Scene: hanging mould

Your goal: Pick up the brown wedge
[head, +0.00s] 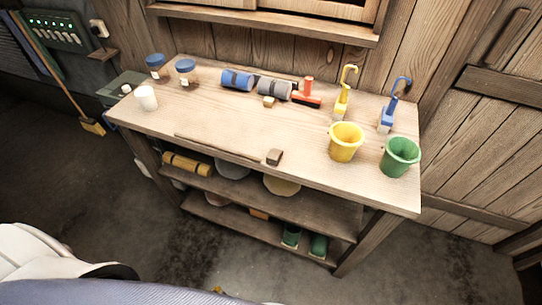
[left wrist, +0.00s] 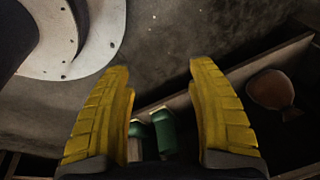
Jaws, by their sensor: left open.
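The brown wedge (head: 274,157) is a small dark brown block with a paler end. It lies on the workbench top (head: 215,125) near its front edge, left of the yellow bucket. My left gripper (left wrist: 164,72) shows in the left wrist view with two yellow ribbed fingers spread wide and nothing between them. It hangs over the floor in front of the lower shelves, apart from the wedge. The wedge does not show in the left wrist view. My right gripper is in neither view.
A yellow bucket (head: 345,142) and a green bucket (head: 400,156) stand at the bench's right. Jars, rolls, brushes and a small tan block (head: 268,101) stand behind. Lower shelves (head: 300,211) hold several items. Bench room left of the wedge is clear.

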